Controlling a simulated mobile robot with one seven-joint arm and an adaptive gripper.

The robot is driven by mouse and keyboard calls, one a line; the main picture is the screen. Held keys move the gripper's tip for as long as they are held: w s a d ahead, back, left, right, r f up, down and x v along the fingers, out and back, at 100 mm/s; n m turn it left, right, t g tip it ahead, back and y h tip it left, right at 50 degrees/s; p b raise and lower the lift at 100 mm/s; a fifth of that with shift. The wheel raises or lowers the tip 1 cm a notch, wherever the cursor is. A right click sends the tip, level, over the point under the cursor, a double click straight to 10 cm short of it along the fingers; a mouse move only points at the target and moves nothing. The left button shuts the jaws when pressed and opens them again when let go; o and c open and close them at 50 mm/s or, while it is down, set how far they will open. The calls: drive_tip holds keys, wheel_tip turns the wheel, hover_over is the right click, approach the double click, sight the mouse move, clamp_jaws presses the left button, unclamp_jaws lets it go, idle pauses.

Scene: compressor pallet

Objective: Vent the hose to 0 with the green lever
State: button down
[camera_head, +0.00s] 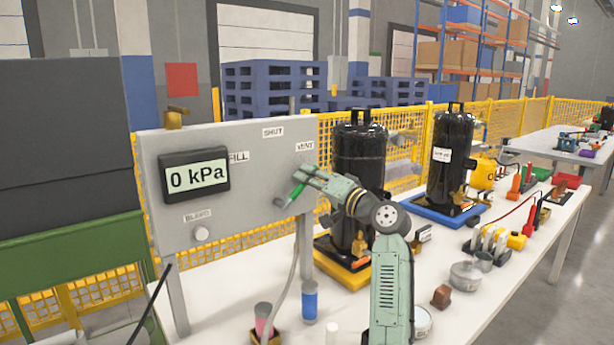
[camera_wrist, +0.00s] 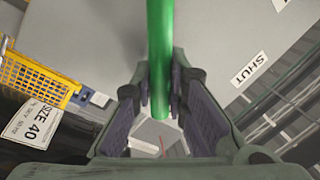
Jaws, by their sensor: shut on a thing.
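The grey panel (camera_head: 250,190) carries a display (camera_head: 195,176) that reads 0 kPa. The green lever (camera_head: 293,197) is at the panel's right side, below the VENT label (camera_head: 305,146). My gripper (camera_head: 304,179) is at this lever and shut on it. In the wrist view the green lever (camera_wrist: 160,50) runs between the two fingers of my gripper (camera_wrist: 160,90). The lever's pivot is hidden by my gripper in the head view. A pale hose (camera_head: 289,290) hangs below the panel and runs down to the table.
Black cylinders (camera_head: 359,160) stand close to the right of my gripper. Small cups (camera_head: 310,301) and a brown block (camera_head: 441,296) stand on the white table (camera_head: 510,278).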

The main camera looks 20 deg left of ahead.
idle(0.3)
drive_tip(key=c, duration=1.6)
unclamp_jaws()
drive_tip(key=shift+o, duration=0.2)
drive_tip(key=shift+d, duration=0.15)
drive_tip(key=v, duration=1.1)
drive_tip(key=shift+s+d+f, duration=0.15)
drive_tip(key=shift+s+d, duration=0.05)
drive_tip(key=shift+d, duration=0.1)
